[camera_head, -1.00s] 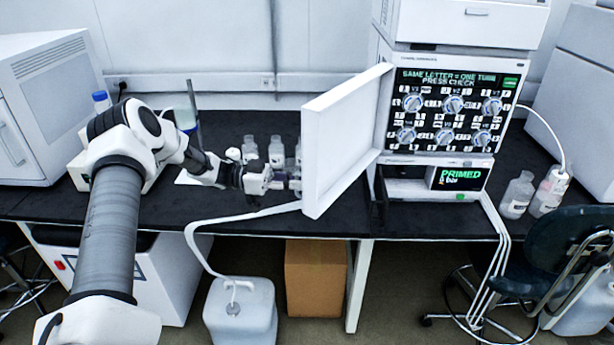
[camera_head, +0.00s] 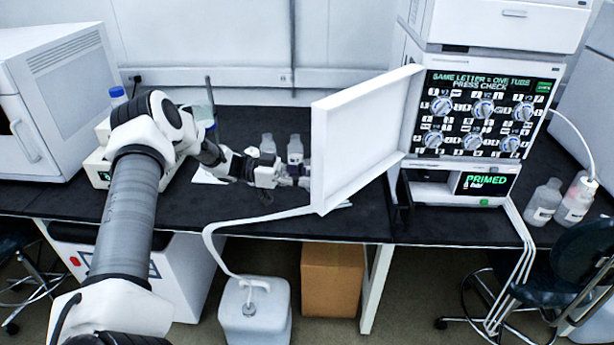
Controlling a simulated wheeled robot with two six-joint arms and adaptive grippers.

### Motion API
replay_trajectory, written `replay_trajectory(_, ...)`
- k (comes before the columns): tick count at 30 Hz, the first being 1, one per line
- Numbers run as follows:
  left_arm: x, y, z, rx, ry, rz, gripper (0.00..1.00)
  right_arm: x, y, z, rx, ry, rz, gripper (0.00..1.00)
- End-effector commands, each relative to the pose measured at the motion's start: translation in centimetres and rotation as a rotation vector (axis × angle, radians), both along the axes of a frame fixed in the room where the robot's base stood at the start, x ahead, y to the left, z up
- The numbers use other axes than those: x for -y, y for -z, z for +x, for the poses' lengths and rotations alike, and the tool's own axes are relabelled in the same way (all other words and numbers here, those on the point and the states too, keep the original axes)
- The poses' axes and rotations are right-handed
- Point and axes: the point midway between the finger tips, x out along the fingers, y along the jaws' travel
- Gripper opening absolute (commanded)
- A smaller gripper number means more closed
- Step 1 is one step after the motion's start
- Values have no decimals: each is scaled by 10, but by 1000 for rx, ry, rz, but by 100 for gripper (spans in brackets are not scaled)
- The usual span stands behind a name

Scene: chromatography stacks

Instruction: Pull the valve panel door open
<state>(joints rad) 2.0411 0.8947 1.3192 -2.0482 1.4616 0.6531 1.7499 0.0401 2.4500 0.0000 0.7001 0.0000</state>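The white valve panel door (camera_head: 362,135) stands swung open to the left of the instrument, its inner face and rim showing. The valve panel (camera_head: 478,115) is exposed, with several round knobs and a screen text about same letter and one tube. My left gripper (camera_head: 300,177) is at the door's free left edge, its fingertips partly hidden behind the door. I cannot tell whether they touch the door or are closed. My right gripper is not in view.
Several bottles (camera_head: 295,150) stand behind my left gripper on the black bench (camera_head: 262,218). A tube runs to a white jug (camera_head: 255,310) on the floor. A small display reading PRIMED (camera_head: 486,182) sits below the panel. Two bottles (camera_head: 543,202) stand at right.

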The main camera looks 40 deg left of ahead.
Motion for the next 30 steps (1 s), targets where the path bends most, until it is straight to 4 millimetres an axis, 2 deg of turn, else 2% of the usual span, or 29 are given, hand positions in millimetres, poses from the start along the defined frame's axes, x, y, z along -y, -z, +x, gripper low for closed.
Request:
replay_trajectory(7, -1, 0, 0, 1, 0, 0, 35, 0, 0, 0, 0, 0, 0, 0)
replay_trajectory(10, -7, -1, -3, 3, -2, -1, 35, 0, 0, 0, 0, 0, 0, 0)
replay_trajectory(14, -29, -1, -15, 4, -5, 0, 35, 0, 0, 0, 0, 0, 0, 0)
replay_trajectory(21, -83, 0, -45, 2, -4, 1, 35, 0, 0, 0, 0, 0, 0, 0)
replay_trajectory(25, -101, 0, -55, 2, -3, 1, 35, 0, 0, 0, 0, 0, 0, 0)
replay_trajectory(30, -106, 0, -58, 0, 0, -1, 35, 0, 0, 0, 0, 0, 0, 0)
